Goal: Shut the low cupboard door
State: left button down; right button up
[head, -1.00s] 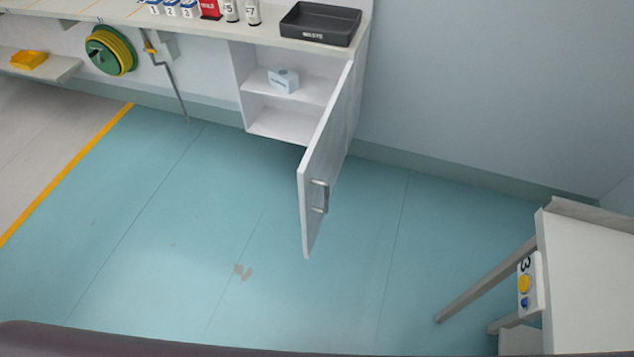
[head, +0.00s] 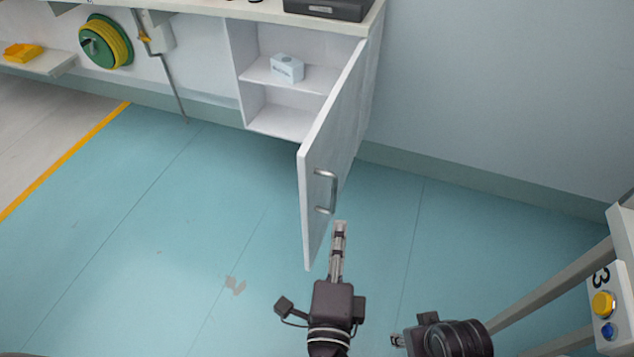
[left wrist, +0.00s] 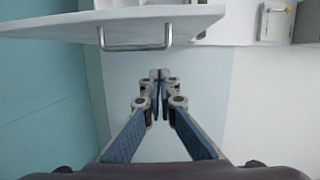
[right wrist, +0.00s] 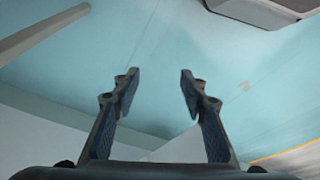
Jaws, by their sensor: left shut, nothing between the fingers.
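The low cupboard door (head: 332,140) stands wide open, swung out from the right side of the cupboard (head: 247,75). Its bar handle (head: 325,192) is on the face turned to the right. My left gripper (head: 340,226) is shut and empty, just right of the door's free end and below the handle in the head view. In the left wrist view the closed fingertips (left wrist: 159,74) point toward the door (left wrist: 70,25), with its handle (left wrist: 135,42) beyond them. My right gripper (right wrist: 160,75) is open and empty over the floor; it shows at the head view's bottom edge (head: 397,340).
A light blue box (head: 287,68) sits on the cupboard shelf. A dark tray (head: 325,8) is on the counter above. A frame with a yellow and a blue button (head: 603,303) stands at the right. Floor left of the door is clear.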

pick_arm(q)
jog(key=w+a+r+t+p, duration=0.1)
jog(key=w+a+r, duration=0.2)
jog(key=w, duration=0.8)
jog(key=shift+a+r+p, duration=0.2)
jog(key=shift+a+p, duration=0.15)
jog(key=shift+a, duration=0.15)
pick_arm(e)
jog(key=x, duration=0.2)
jog(key=s+x, duration=0.1)
jog(key=x, duration=0.2)
jog(key=shift+s+f, duration=0.1)
jog(key=shift+f, duration=0.25)
pick_arm(q)
jog(key=shift+a, duration=0.1)
